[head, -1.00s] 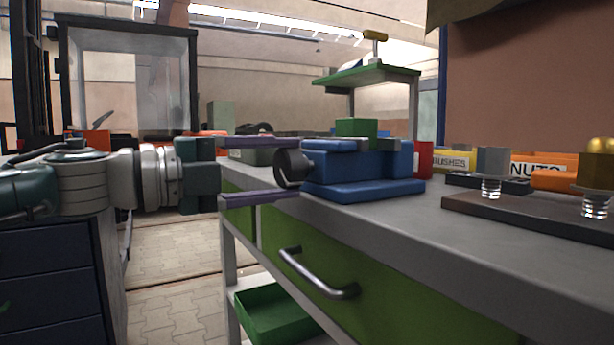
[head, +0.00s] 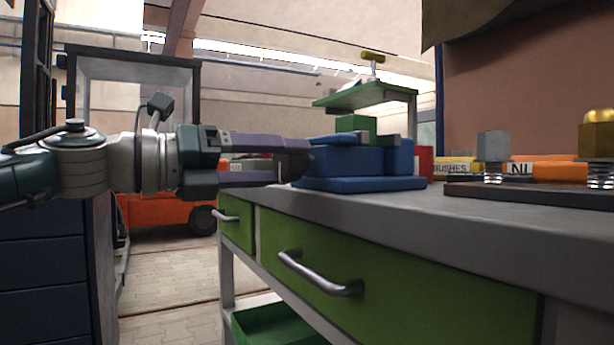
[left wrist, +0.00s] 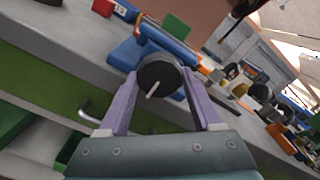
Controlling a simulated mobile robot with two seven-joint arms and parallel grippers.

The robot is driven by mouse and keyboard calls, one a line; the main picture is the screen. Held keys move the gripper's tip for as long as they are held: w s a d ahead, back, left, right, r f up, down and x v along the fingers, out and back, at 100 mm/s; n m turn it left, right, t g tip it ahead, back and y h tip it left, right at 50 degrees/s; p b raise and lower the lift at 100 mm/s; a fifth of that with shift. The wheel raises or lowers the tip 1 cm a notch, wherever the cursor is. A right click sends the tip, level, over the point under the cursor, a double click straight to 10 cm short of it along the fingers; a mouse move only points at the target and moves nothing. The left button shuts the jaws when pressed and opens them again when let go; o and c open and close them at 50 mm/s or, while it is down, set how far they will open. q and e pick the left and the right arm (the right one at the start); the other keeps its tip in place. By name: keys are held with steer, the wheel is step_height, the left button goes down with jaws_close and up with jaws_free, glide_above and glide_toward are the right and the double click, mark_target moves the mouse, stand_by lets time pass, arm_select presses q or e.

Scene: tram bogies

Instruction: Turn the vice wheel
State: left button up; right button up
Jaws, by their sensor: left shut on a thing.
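The blue vice (head: 345,162) stands on the grey bench top with a green block (head: 356,126) at its jaws. My left gripper (head: 300,160) reaches in from the left, at the vice's left end. In the left wrist view the dark round vice wheel (left wrist: 160,74) with a pale handle pin sits between the two fingertips, in front of the blue vice body (left wrist: 168,42). My right gripper is in neither view.
The bench (head: 480,225) has green drawers with bar handles (head: 318,275) below the vice. A dark plate (head: 540,193) with bolts lies at right, near labelled orange and yellow boxes. An orange forklift (head: 165,215) stands on the floor behind my left arm.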

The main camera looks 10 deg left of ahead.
arm_select(q)
steer(key=shift+f+m+b, duration=0.1)
steer(key=shift+m+b, duration=0.35)
steer(key=shift+m, duration=0.35)
steer(key=o, duration=1.4)
steer(key=shift+s+a, duration=0.15)
steer(key=shift+a, duration=0.2)
steer(key=p+v, duration=0.1)
steer(key=v, duration=0.8)
steer(key=shift+s, duration=0.1)
